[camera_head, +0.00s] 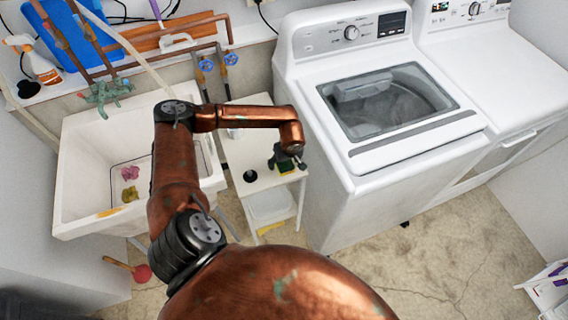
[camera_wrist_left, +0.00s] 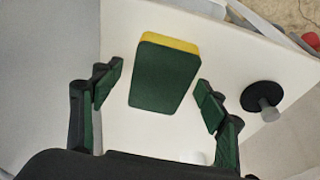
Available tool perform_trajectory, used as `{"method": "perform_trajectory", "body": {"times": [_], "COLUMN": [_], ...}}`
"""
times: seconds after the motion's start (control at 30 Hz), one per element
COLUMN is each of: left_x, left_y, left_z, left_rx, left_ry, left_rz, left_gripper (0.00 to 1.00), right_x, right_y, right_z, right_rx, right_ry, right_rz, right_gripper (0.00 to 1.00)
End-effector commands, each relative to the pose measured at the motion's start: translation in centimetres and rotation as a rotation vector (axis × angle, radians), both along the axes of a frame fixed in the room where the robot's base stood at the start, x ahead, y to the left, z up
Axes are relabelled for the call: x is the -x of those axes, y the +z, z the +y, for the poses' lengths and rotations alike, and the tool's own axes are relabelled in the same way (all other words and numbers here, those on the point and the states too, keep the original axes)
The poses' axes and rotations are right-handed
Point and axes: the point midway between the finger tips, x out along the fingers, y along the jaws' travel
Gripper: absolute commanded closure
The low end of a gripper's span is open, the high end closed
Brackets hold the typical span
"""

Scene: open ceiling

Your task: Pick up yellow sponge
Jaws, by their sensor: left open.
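The yellow sponge (camera_wrist_left: 165,72) has a dark green scouring face and a yellow edge. In the left wrist view it lies on a white shelf top (camera_wrist_left: 240,62), between and a little beyond my open fingers. My left gripper (camera_wrist_left: 158,92) is open, one finger on each side of the sponge, with gaps showing. In the head view my left gripper (camera_head: 287,160) is over the small white table beside the washer, and the sponge (camera_head: 286,168) shows partly beneath it. My right gripper is not in view.
A black stopper-like object (camera_wrist_left: 262,98) stands on the same white top, also in the head view (camera_head: 250,176). A white washing machine (camera_head: 370,120) stands close on the right, and a sink (camera_head: 85,165) on the left. A plunger (camera_head: 140,272) lies on the floor.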

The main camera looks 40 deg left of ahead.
Motion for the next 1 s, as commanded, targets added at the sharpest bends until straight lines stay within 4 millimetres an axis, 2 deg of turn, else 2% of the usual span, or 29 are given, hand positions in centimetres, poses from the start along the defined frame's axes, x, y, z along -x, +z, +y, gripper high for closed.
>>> {"method": "perform_trajectory", "body": {"times": [0.1, 0.5, 1.0], "left_x": [-0.01, -0.01, 0.01], "left_y": [0.03, 0.02, 0.51], "left_z": [0.01, 0.01, 0.0], "left_rx": [0.0, 0.0, 0.0], "left_ry": [0.0, 0.0, 0.0], "left_rz": [0.0, 0.0, 0.0], "left_gripper": [0.34, 0.61, 0.62], "right_x": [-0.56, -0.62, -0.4], "right_y": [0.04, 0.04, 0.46], "right_z": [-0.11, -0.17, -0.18], "right_rx": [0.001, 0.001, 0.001], "right_ry": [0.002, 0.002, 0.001], "right_rz": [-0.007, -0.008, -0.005], "right_gripper": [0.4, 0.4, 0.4]}}
